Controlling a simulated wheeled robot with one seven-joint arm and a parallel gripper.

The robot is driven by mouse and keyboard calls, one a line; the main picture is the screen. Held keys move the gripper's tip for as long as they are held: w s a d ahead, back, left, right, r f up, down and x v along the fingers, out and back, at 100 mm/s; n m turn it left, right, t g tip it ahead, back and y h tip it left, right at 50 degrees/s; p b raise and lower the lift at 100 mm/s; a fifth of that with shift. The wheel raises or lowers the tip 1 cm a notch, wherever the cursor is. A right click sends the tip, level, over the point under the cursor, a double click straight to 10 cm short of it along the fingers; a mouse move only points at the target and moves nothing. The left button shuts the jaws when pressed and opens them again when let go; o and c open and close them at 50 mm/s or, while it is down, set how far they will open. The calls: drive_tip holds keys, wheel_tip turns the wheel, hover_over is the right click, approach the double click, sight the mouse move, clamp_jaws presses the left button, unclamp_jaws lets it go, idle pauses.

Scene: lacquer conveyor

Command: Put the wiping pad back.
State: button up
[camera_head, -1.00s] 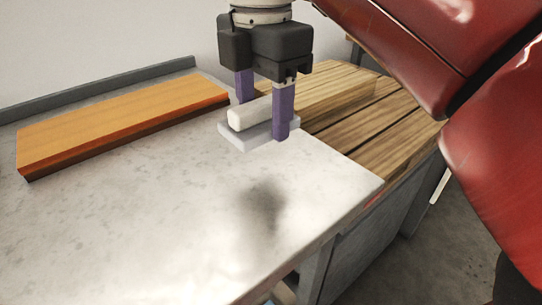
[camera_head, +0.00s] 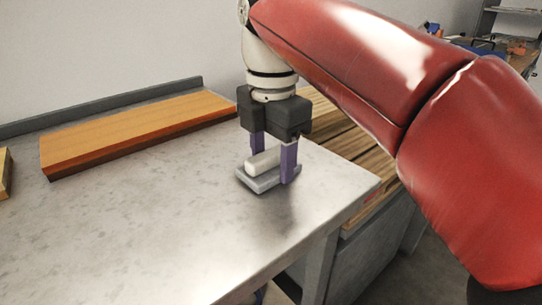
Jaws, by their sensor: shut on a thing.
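The wiping pad (camera_head: 256,182) is a flat grey block with a white rounded handle on top. My gripper (camera_head: 273,163) points down with its purple fingers shut on the handle, one finger on each side. The pad is level, at or just above the grey table (camera_head: 150,230) near its right end. I cannot tell whether its underside touches the surface. Part of the handle is hidden behind the near finger.
An orange wooden board (camera_head: 140,132) lies along the back of the table by a raised grey edge (camera_head: 100,103). A slatted wooden surface (camera_head: 362,155) adjoins on the right. A wooden piece (camera_head: 5,172) shows at the far left. The table's front and middle are clear.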

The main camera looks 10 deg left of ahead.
sight(274, 148)
drive_tip(key=shift+f, duration=0.25)
drive_tip(key=o, duration=1)
drive_tip(key=shift+b, duration=0.5)
drive_tip(key=r+p, duration=0.1)
drive_tip(key=r, duration=0.1)
drive_tip(key=r+p, duration=0.1)
drive_tip(key=r, duration=0.2)
drive_tip(key=w+r+p, duration=0.1)
drive_tip(key=r, duration=0.2)
drive_tip(key=shift+w, duration=0.1)
